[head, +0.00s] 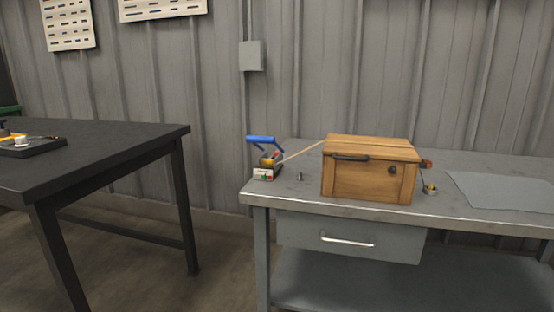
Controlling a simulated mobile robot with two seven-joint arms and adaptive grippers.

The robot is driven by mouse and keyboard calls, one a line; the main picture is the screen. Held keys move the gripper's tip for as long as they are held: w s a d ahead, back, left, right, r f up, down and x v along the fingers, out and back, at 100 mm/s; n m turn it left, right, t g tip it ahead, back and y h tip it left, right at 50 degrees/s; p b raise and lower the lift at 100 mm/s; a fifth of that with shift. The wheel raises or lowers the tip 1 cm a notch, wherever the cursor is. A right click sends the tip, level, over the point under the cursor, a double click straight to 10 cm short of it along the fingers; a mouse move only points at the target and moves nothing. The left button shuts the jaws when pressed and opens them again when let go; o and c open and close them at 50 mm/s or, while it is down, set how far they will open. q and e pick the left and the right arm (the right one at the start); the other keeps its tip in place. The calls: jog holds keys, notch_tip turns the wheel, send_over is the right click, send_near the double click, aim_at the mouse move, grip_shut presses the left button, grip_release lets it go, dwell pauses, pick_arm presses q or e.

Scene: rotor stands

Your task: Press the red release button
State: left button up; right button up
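A small winch-like device (266,163) with a blue handle (261,139) stands at the left end of the grey metal workbench. Its white front (263,174) carries small red and green marks. I cannot tell for certain which of these, if any, is the red release button. A taut pale cord or strap (303,150) runs from the device to a wooden chest (366,169) with a closed lid. A small red part (427,164) shows at the chest's right side. Neither of my grippers is in view.
The grey workbench (460,212) has a drawer (347,240) and a flat grey sheet (505,190) at the right. A small metal peg (300,176) stands between device and chest. A black table (100,160) with a dark tray (32,148) is at left, with open floor between.

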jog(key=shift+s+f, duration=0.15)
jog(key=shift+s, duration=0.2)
